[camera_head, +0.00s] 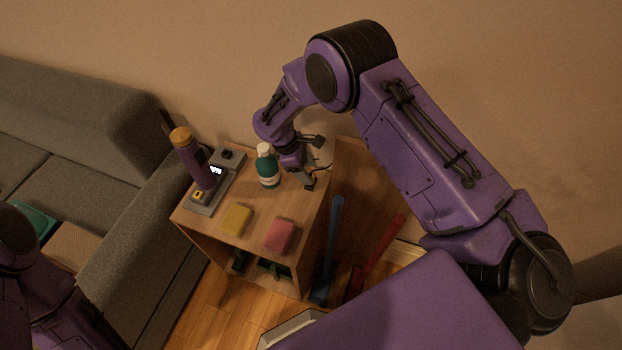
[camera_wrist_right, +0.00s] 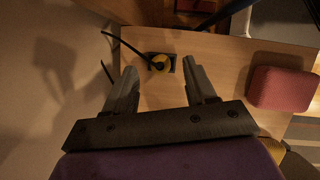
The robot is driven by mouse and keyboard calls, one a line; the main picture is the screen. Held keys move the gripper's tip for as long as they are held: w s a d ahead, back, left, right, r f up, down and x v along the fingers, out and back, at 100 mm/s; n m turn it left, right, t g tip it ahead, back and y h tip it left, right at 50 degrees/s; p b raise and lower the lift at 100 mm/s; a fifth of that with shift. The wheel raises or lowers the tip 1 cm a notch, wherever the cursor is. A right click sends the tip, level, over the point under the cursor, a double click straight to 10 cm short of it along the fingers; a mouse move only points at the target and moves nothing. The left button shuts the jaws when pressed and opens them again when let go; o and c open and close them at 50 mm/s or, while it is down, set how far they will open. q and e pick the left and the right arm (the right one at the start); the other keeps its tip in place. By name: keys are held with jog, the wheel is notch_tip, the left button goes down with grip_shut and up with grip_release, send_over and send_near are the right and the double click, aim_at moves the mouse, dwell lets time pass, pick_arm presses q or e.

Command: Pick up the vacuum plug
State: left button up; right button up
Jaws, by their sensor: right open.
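My right gripper (camera_wrist_right: 160,77) is open and empty, with one finger on each side of the plug's line and the plug just past the fingertips. In the head view my right gripper (camera_head: 313,163) hangs low over the cabinet's back right part, and the plug is not clearly visible there. My left arm shows at the lower left, its gripper out of frame.
The cabinet top (camera_head: 205,222) holds a green bottle (camera_head: 267,170) close to the right gripper, a yellow sponge (camera_head: 237,219), a pink sponge (camera_head: 279,235) and a purple cylinder (camera_head: 194,163) on a grey base. Blue (camera_head: 331,245) and red (camera_head: 378,252) poles stand at right. The wall is behind.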

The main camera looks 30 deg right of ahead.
aim_at(310, 174)
jog(key=shift+x, duration=1.55)
grip_shut()
jog(key=shift+r, duration=0.1)
